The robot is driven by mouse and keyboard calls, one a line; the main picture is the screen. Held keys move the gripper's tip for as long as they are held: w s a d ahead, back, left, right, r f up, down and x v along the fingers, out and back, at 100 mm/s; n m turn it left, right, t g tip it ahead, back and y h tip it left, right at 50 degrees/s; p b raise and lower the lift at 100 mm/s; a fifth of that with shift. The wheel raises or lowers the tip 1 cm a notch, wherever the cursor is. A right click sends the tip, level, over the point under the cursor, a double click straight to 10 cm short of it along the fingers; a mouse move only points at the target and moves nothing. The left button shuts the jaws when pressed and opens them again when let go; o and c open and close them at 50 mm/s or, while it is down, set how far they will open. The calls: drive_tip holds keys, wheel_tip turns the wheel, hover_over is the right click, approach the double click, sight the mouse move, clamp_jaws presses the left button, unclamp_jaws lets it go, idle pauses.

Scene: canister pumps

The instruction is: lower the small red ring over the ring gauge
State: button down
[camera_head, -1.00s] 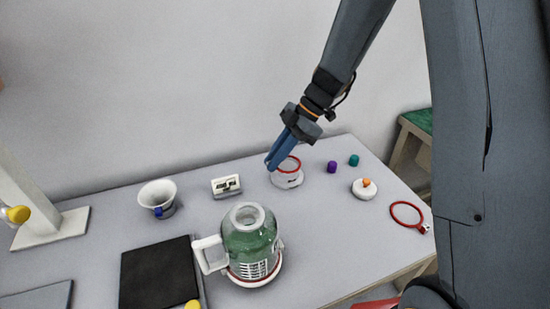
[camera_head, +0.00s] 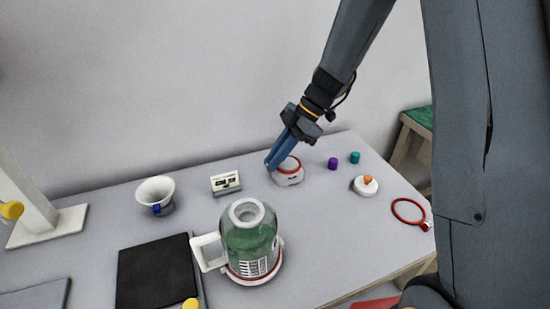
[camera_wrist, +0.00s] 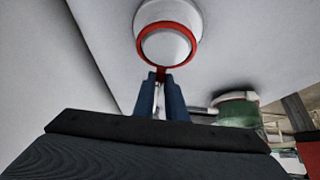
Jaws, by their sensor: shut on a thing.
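The small red ring (camera_head: 299,163) is pinched at its edge by my gripper (camera_head: 269,166), whose blue fingers reach down from the upper right. The white ring gauge (camera_head: 291,180) stands on the table under the ring. In the wrist view the fingertips (camera_wrist: 161,75) are shut on the tab of the red ring (camera_wrist: 168,67). The white top of the gauge (camera_wrist: 168,46) shows through the ring, with more white beyond its far edge. The ring looks at about the height of the gauge's top; I cannot tell whether it is around it or just above.
A green-filled canister with a white handle (camera_head: 250,240) stands in front. A white funnel cup (camera_head: 156,192) and a small white block (camera_head: 226,183) are to the left. Purple (camera_head: 332,163) and teal caps (camera_head: 355,157), a white disc (camera_head: 365,188) and a larger red ring (camera_head: 396,211) are to the right.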

drive_tip(key=shift+f+b, duration=0.3)
drive_tip(key=shift+f, duration=0.05)
idle(0.4)
drive_tip(key=c, duration=1.2)
unclamp_jaws()
drive_tip(key=shift+r, duration=0.1)
wheel_tip(320, 180, up, 7)
drive_tip(key=p, duration=0.2)
drive_tip(key=shift+p, duration=0.4)
drive_tip(key=s+d+m+h, duration=0.2)
drive_tip(key=s+d+m, duration=0.2)
drive_tip(key=s+m, duration=0.2)
drive_tip(key=s+d+m+t+h, duration=0.1)
drive_tip(key=s+d+m+h, duration=0.1)
drive_tip(key=s+d+m, duration=0.3)
drive_tip(key=s+d+f+m+t+h, duration=0.1)
drive_tip(key=s+d+m+h, duration=0.2)
drive_tip(key=m, duration=0.7)
drive_tip(key=shift+s+d+f, duration=0.1)
drive_tip(key=shift+s+d, duration=0.25)
drive_tip(key=shift+s, duration=0.4)
drive_tip(key=shift+s+d+r, duration=0.1)
drive_tip(key=shift+s+d, duration=0.25)
drive_tip(key=shift+s, duration=0.35)
drive_tip(key=shift+s+d+f, duration=0.1)
drive_tip(key=shift+s+d, duration=0.25)
drive_tip(key=shift+s, duration=0.4)
